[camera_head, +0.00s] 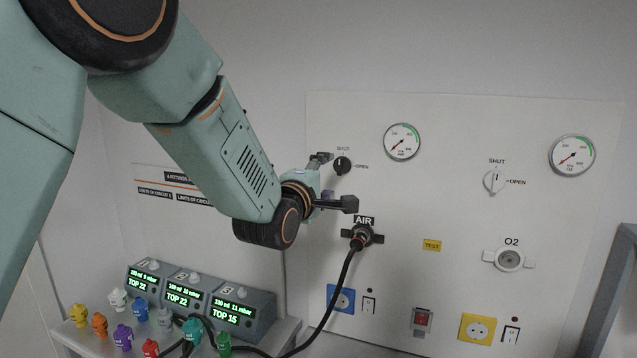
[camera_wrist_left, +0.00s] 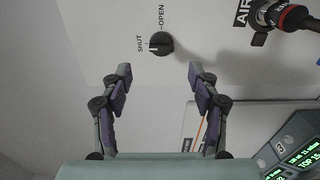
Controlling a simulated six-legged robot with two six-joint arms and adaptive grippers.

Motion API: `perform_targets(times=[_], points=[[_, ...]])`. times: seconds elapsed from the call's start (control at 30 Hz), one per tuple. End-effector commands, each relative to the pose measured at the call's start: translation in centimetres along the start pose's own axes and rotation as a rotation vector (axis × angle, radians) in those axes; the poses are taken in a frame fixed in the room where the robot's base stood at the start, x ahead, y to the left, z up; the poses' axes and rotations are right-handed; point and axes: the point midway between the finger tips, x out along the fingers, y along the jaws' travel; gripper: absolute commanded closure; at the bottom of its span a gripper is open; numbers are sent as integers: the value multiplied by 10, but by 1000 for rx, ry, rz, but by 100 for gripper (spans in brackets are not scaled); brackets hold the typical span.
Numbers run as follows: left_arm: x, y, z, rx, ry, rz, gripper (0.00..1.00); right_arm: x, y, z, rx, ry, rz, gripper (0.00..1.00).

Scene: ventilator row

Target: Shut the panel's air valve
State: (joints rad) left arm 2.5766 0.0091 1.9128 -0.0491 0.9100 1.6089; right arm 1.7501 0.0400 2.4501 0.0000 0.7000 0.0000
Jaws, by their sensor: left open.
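The air valve is a small black round knob (camera_head: 342,166) on the wall panel (camera_head: 450,115), with SHUT printed above it and OPEN to its right in the head view. In the left wrist view the knob (camera_wrist_left: 160,43) lies just beyond and between the fingertips. A small pale mark seems to sit on its SHUT side, but the setting is hard to tell. My left gripper (camera_head: 336,180) is open and empty in front of the knob, its fingers (camera_wrist_left: 160,71) spread either side and apart from it. My right gripper is not in view.
Below the valve, a black hose is plugged into the AIR outlet (camera_head: 362,236). A white valve knob (camera_head: 494,182) and O2 outlet (camera_head: 510,260) are to the right. Displays (camera_head: 240,312) and several coloured connectors (camera_head: 99,324) stand on a shelf at lower left.

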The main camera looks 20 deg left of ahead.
Motion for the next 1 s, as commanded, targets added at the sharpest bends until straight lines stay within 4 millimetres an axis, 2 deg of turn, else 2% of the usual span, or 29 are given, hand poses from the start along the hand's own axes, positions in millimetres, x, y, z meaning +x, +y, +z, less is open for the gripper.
perform_targets(times=[0.1,0.3,0.83,1.0], points=[[-16,0,0,0,0,0,39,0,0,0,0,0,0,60],[-31,0,0,1,0,0,39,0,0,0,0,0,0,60],[-33,0,0,6,0,1,39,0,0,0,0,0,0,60],[-33,-3,0,153,0,-13,39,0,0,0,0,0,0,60]])
